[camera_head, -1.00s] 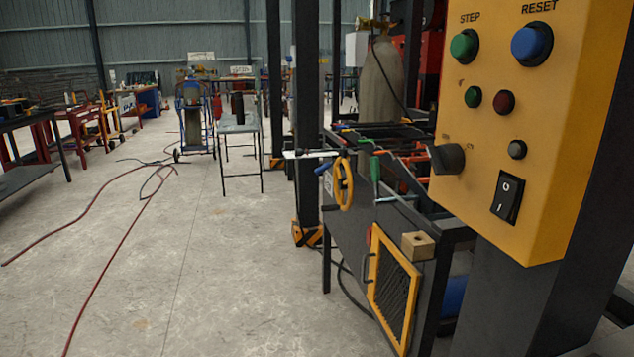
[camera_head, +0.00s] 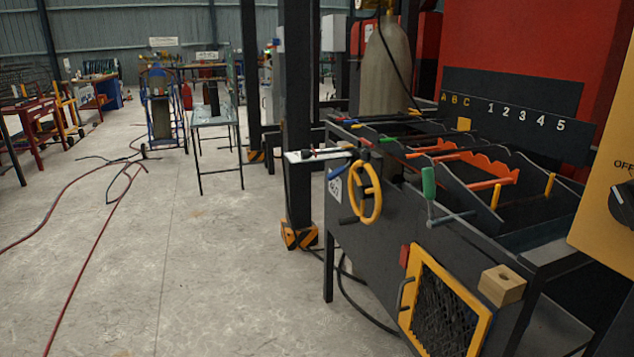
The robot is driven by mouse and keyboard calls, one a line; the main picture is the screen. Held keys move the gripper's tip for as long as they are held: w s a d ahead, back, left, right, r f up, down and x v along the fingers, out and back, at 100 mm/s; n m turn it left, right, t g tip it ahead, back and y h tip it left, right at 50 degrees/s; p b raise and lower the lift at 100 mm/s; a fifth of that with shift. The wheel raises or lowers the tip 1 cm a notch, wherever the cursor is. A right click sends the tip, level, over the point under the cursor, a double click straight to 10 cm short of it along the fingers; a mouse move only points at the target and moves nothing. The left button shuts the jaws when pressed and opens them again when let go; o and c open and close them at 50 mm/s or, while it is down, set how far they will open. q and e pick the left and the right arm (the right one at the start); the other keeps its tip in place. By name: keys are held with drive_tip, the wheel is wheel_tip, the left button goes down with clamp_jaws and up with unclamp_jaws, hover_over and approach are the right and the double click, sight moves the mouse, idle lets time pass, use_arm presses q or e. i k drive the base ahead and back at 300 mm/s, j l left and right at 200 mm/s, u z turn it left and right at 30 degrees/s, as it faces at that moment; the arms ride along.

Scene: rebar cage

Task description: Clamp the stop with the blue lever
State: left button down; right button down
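A short blue lever (camera_head: 339,170) sits at the left end of the dark machine bench, just behind the yellow handwheel (camera_head: 369,192). A pale flat bar (camera_head: 316,155) with a small dark piece on it sticks out to the left above the lever. I cannot tell whether that piece is the stop, nor whether the lever is clamped. Neither of my grippers is in view.
The machine bench (camera_head: 375,265) fills the right side, with a green-handled lever (camera_head: 429,184), a yellow-framed mesh panel (camera_head: 441,310) and a wooden block (camera_head: 502,285). A yellow control box (camera_head: 605,225) stands at the right edge. Floor at left is open, crossed by red hoses (camera_head: 88,260).

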sight(339, 169)
drive_tip(key=i+j, duration=0.45)
drive_tip(key=i+j+z, duration=0.1)
drive_tip(key=i+j, duration=0.3)
drive_tip(key=j, duration=0.15)
drive_tip(key=i+j, duration=0.4)
drive_tip(key=j, duration=0.15)
drive_tip(key=i+j+z, duration=0.1)
drive_tip(key=i+j, duration=0.3)
drive_tip(key=j, duration=0.15)
drive_tip(key=i+l, duration=0.3)
drive_tip(key=l, duration=0.2)
